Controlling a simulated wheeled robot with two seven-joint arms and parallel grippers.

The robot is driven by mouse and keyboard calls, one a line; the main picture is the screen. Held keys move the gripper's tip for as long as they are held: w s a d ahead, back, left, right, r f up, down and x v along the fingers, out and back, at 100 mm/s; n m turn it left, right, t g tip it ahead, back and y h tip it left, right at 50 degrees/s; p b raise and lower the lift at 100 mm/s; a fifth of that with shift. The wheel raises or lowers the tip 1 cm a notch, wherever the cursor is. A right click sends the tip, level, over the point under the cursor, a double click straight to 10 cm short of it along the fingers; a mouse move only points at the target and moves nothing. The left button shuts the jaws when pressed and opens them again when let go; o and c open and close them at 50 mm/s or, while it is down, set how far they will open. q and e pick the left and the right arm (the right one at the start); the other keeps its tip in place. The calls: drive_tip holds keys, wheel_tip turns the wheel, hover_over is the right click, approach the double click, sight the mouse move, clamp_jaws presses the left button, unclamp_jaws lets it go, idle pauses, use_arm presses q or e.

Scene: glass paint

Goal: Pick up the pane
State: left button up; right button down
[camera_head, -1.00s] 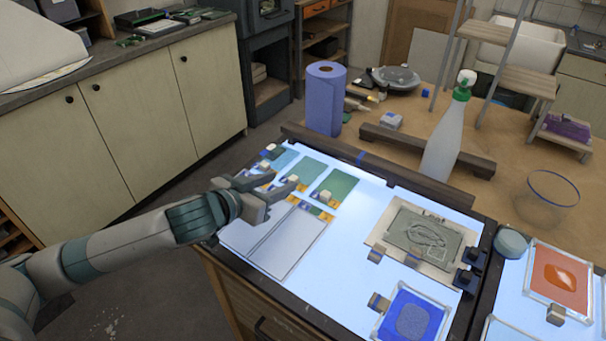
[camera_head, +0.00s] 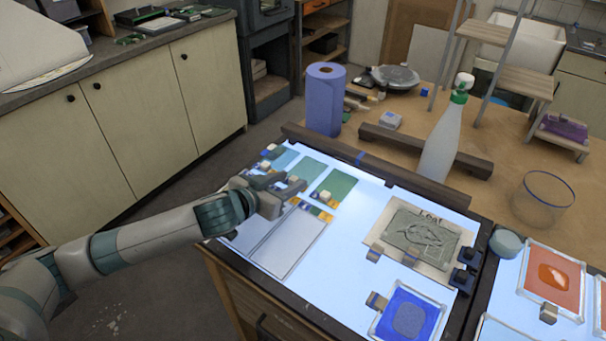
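The task does not say which pane is meant. My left gripper (camera_head: 282,184) is low over the near end of the teal-green pane. Its two fingers look apart, and they hide that pane's block; contact cannot be told. My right gripper is not in view.
Pale panels (camera_head: 292,248) lie on the lit table (camera_head: 345,270) below the gripper. A leaf relief plate (camera_head: 418,236) and a framed blue pane (camera_head: 408,314) are to the right. A spray bottle (camera_head: 440,145) and purple roll (camera_head: 325,100) stand behind.

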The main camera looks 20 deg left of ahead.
use_arm(q)
drive_tip(key=shift+c, duration=0.3)
clamp_jaws()
drive_tip(key=shift+r+b, duration=0.35)
drive_tip(key=shift+r, duration=0.5)
wheel_tip(320, 180, up, 3)
drive_tip(key=shift+f+b, duration=0.2)
drive_tip(key=shift+b, duration=0.2)
drive_tip(key=s+d+r+b, duration=0.2)
drive_tip(key=d+r, duration=0.4)
drive_tip(key=d, duration=0.5)
drive_tip(key=shift+s+d+r, duration=0.15)
drive_tip(key=shift+s+r, duration=0.25)
